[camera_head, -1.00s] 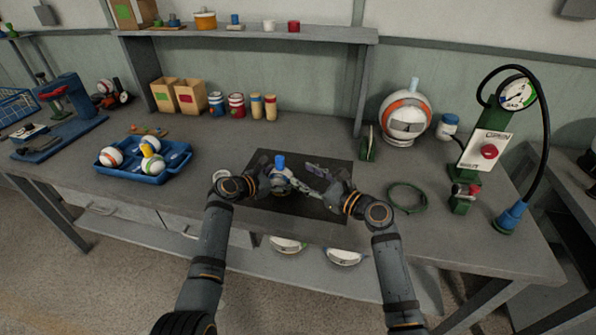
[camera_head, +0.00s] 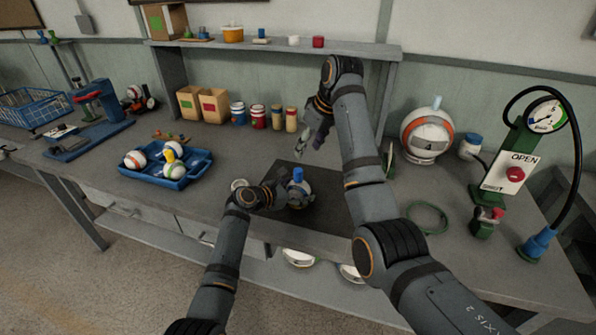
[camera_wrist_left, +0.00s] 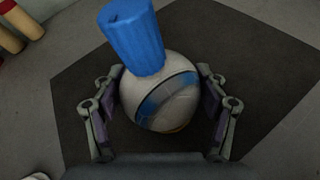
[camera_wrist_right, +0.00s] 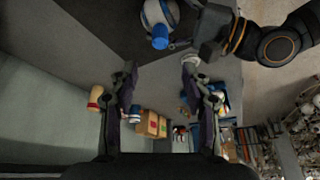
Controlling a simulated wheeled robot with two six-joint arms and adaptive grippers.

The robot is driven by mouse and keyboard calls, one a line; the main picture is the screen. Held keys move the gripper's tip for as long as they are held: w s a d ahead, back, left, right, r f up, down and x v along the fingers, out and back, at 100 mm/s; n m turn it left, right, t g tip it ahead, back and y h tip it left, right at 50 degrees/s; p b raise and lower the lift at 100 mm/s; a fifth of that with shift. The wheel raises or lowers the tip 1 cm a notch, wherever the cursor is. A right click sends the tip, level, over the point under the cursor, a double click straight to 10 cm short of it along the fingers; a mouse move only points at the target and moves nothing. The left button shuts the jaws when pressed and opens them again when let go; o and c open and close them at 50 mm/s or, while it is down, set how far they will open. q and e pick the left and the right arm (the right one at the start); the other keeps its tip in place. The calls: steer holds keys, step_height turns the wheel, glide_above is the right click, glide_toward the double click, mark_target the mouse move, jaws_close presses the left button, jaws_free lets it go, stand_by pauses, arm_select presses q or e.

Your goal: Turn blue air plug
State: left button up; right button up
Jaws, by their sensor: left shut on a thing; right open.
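A ball (camera_wrist_left: 165,98), white-grey with a blue band, sits over the dark mat (camera_head: 335,208). The blue air plug (camera_wrist_left: 133,36) sticks up from its top. The plug also shows in the head view (camera_head: 298,174) and in the right wrist view (camera_wrist_right: 160,38). My left gripper (camera_head: 290,192) is shut on the ball, one finger on each side of it in the left wrist view. My right gripper (camera_head: 309,148) is open and empty, above the back of the bench and apart from the plug. My left gripper partly hides the ball in the head view.
A blue tray with balls (camera_head: 180,183) stands left of the mat. Paint cans and boxes (camera_head: 214,105) line the back. A white and orange ball (camera_head: 427,135), a green cable ring (camera_head: 427,217) and a gauge stand (camera_head: 515,165) are on the right.

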mark_target(298, 170)
steer(key=x, duration=1.2)
